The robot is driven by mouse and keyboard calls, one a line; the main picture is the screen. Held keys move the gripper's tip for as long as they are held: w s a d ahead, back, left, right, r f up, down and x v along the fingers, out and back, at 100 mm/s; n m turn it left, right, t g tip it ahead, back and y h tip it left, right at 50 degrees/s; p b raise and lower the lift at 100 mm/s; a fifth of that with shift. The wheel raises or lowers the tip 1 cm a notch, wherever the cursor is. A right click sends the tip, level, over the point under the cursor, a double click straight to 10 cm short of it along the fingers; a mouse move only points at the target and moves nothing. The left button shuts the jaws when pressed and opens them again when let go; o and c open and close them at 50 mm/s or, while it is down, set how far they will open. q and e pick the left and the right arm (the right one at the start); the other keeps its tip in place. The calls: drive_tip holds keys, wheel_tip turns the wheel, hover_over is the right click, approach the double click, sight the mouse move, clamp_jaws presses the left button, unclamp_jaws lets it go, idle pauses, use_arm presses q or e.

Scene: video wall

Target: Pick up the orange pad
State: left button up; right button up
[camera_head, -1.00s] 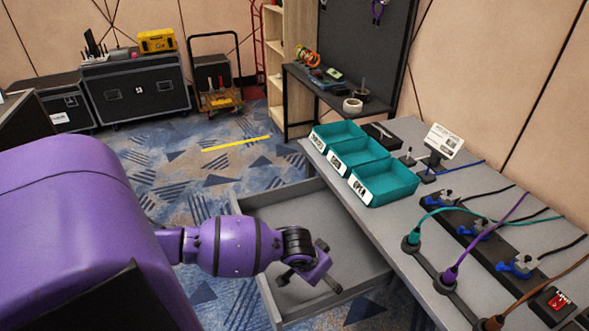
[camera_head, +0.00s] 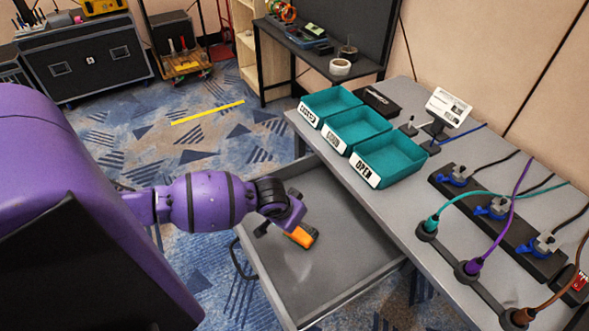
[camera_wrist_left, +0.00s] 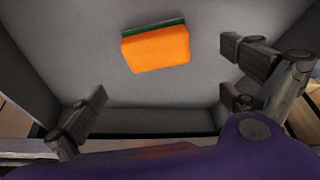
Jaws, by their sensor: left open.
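The orange pad (camera_head: 303,236) lies on the floor of the open grey drawer (camera_head: 318,285), partly hidden behind my left gripper in the head view. In the left wrist view the pad (camera_wrist_left: 156,48) shows whole, orange with a dark green edge strip. My left gripper (camera_head: 280,222) is over the drawer, just left of the pad in the head view. In the wrist view its fingers (camera_wrist_left: 165,105) are spread wide, with nothing between them, and the pad lies beyond them, apart from them. My right gripper is not in view.
Three teal labelled bins (camera_head: 388,160) stand on the grey table (camera_head: 410,220) above the drawer. A power strip (camera_head: 500,215) with plugs and coloured cables runs along the table's right side. The drawer walls surround the pad; the drawer floor around it is bare.

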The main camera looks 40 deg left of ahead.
sight(301, 230)
use_arm(q)
drive_tip(key=shift+f, duration=0.2)
drive_tip(key=b+x, duration=0.1)
drive_tip(key=x, duration=0.6)
drive_tip(key=shift+s+d+f, duration=0.1)
drive_tip(key=shift+d+f, duration=0.05)
drive_tip(key=shift+f, duration=0.1)
drive_tip(key=c, duration=1.3)
drive_tip(key=shift+r, duration=0.1)
drive_tip(key=shift+c, duration=0.2)
